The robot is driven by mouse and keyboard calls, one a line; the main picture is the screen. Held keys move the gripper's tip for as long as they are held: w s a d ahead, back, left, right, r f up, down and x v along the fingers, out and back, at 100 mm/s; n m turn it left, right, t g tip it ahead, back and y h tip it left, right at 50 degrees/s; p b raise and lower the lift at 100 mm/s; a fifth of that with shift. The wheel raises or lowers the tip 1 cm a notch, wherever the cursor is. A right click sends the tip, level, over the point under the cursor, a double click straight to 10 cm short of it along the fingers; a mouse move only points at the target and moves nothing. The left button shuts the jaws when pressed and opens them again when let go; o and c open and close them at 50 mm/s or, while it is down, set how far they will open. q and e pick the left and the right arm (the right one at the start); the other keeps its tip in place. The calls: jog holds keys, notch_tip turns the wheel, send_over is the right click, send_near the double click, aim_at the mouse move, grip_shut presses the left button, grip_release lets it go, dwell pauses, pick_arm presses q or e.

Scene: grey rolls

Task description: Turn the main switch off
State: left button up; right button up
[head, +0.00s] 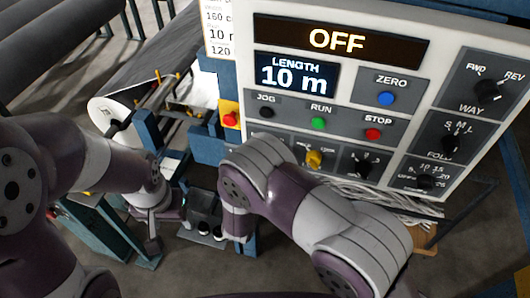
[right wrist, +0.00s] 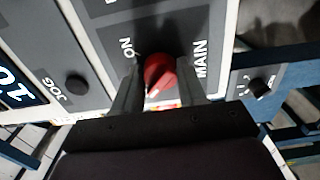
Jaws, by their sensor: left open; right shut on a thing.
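The main switch is a red knob (right wrist: 160,70) on a dark plate lettered MAIN and ON, in the right wrist view. My right gripper (right wrist: 156,78) is shut on it, one finger on each side. A pale mark shows on the knob's near side; its exact setting is hard to tell. In the head view my right arm hides the switch and the right gripper. The panel's top display (head: 340,38) reads OFF. My left gripper (head: 153,232) is open and empty, low at the left, away from the panel.
A red emergency button (head: 230,119) stands left of the panel. A pale roll (head: 112,112) and large grey rolls lie at the left.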

dwell(0.5)
jog(key=o, duration=1)
jog(key=shift+o, duration=0.2)
